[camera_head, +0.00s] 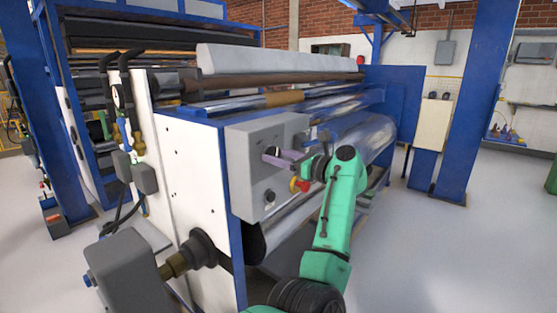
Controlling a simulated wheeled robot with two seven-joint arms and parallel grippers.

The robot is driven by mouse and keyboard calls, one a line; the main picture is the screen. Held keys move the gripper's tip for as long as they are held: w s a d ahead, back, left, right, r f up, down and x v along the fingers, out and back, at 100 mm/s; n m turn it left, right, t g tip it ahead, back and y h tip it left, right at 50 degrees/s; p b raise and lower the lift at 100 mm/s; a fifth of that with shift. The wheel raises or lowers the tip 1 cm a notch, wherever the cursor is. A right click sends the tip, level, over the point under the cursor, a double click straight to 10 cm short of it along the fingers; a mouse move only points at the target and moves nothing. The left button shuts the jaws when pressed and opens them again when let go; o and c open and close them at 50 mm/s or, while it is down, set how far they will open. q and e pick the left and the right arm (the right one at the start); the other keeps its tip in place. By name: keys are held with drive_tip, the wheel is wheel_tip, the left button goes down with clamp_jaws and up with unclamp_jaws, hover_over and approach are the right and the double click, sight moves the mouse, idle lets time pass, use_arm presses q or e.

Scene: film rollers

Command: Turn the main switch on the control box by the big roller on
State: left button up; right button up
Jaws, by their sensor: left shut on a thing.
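The grey control box (243,180) is mounted on the end of the big roller machine, in the middle of the head view. My left gripper (275,158), with purple fingers on a green arm, reaches the upper part of the box's face from the right. It is shut on the main switch (270,151), a dark knob mostly hidden by the fingers. I cannot tell which way the switch is turned. My right gripper is not in view.
A red button on a yellow base (300,185) and a small dark knob (270,195) are just below my gripper. The big roller (360,135) is behind my arm. A grey motor housing (125,270) juts out at lower left. The floor at right is clear.

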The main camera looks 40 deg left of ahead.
use_arm(q)
drive_tip(key=m, duration=0.4)
drive_tip(key=shift+m+p, duration=0.3)
drive_tip(key=shift+m, duration=0.1)
idle(0.4)
drive_tip(key=o, duration=1.4)
drive_tip(key=shift+c, duration=0.2)
drive_tip(key=shift+d+f, duration=0.1)
drive_tip(key=shift+d, duration=0.2)
drive_tip(key=d+b, duration=0.4)
drive_tip(key=d, duration=1)
drive_tip(key=shift+w, duration=0.2)
